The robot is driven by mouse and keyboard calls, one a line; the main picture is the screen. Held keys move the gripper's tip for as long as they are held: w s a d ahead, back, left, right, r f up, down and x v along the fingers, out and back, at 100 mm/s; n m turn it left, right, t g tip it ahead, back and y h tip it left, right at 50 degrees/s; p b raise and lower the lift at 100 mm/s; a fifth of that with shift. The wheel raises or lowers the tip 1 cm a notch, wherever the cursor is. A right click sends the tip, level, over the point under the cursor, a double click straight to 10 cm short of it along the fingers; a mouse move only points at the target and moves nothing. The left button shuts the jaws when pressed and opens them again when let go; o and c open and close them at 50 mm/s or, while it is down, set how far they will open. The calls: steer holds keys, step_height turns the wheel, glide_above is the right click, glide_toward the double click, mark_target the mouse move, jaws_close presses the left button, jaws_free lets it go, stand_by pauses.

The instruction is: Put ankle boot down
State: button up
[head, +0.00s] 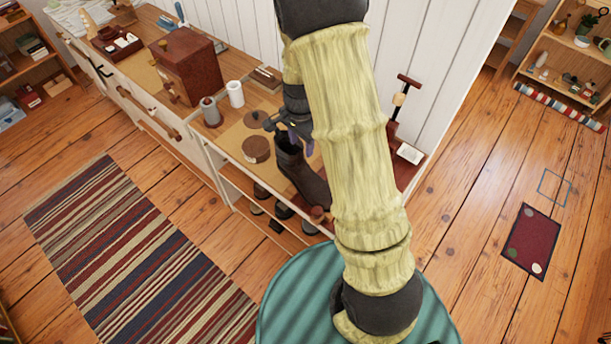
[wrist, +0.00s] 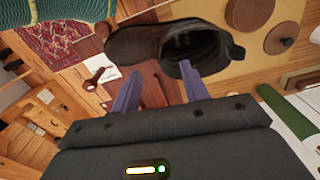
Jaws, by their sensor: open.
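The dark ankle boot (head: 301,175) stands upright on the end of the long wooden counter (head: 232,155) in the head view. In the wrist view the boot (wrist: 150,45) lies across the top, with its open collar toward the right. My gripper (head: 292,135) is just above the boot's collar in the head view. In the wrist view my gripper (wrist: 157,80) has its two purple fingers spread apart. The right finger is close to the collar's edge; I cannot tell whether it touches. Nothing is held between the fingers. My arm hides part of the counter's end.
A round brown tin (head: 256,150) and its lid (head: 254,119) are beside the boot. A white cup (head: 235,94), a grey canister (head: 210,111) and a brown box (head: 186,66) stand farther along. More footwear (head: 284,211) is on the shelf below.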

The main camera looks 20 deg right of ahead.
mark_target(302, 155)
step_height(302, 155, down, 6)
steer(key=shift+r+p, duration=0.1)
steer(key=shift+p, duration=0.45)
jaws_close()
stand_by(1.4)
